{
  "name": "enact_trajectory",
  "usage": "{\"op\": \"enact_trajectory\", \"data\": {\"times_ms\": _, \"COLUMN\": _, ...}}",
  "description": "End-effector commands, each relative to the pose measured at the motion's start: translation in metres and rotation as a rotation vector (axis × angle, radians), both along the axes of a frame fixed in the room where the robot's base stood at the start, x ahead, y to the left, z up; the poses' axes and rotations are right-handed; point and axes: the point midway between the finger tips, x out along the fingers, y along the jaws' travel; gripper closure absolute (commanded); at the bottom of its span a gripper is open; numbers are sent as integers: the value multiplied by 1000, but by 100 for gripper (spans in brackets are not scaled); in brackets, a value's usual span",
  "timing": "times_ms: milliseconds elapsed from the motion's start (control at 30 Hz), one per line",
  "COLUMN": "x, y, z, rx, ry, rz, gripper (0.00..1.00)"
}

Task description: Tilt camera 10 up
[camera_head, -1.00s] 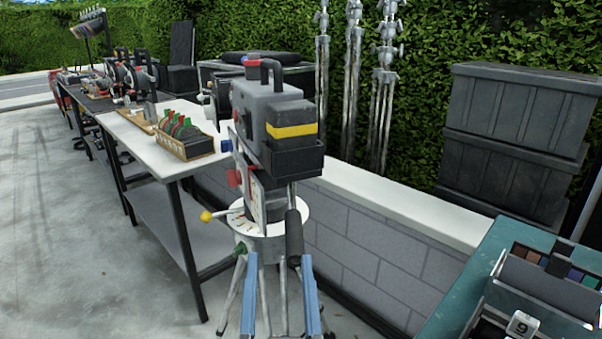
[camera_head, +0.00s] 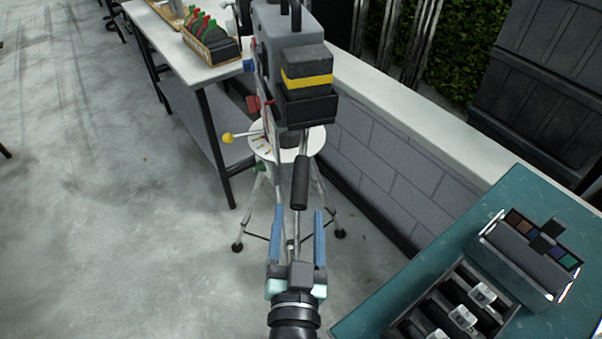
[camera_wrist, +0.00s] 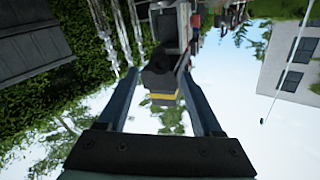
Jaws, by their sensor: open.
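The film camera (camera_head: 290,60), grey and black with a yellow band, stands on a tripod with a round white dial plate (camera_head: 318,140). A pan handle with a black grip (camera_head: 300,185) slopes down from its head toward me. A yellow knob (camera_head: 228,138) sticks out on the left. My gripper (camera_head: 298,212) is open, its two blue fingers pointing at the handle grip, with the tips near its lower end. In the upside-down wrist view, the camera's yellow band (camera_wrist: 164,99) and a dark rounded end, probably the grip (camera_wrist: 157,73), show between the fingers. Contact cannot be told.
A teal cart (camera_head: 400,285) with trays and a colour chart (camera_head: 540,240) stands close on the right. A white-topped table (camera_head: 190,65) is at the back left. A low block wall (camera_head: 370,150) runs behind the tripod.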

Motion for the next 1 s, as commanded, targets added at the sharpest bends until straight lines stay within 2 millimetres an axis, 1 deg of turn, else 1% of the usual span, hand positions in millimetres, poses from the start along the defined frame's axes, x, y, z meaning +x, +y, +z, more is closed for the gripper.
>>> {"op": "enact_trajectory", "data": {"times_ms": 33, "x": 10, "y": -1, "z": 3, "rx": 0, "ry": -4, "rz": -1, "gripper": 33}}
{"op": "enact_trajectory", "data": {"times_ms": 300, "x": 55, "y": -3, "z": 2, "rx": -1, "ry": -2, "rz": -1, "gripper": 33}}
{"op": "enact_trajectory", "data": {"times_ms": 500, "x": 79, "y": -4, "z": 1, "rx": -1, "ry": -2, "rz": -1, "gripper": 33}}
{"op": "enact_trajectory", "data": {"times_ms": 700, "x": 90, "y": -3, "z": 1, "rx": 0, "ry": -1, "rz": 0, "gripper": 33}}
{"op": "enact_trajectory", "data": {"times_ms": 967, "x": 91, "y": -4, "z": 1, "rx": 0, "ry": 0, "rz": 0, "gripper": 33}}
{"op": "enact_trajectory", "data": {"times_ms": 1000, "x": 91, "y": -4, "z": 1, "rx": -1, "ry": 0, "rz": 0, "gripper": 35}}
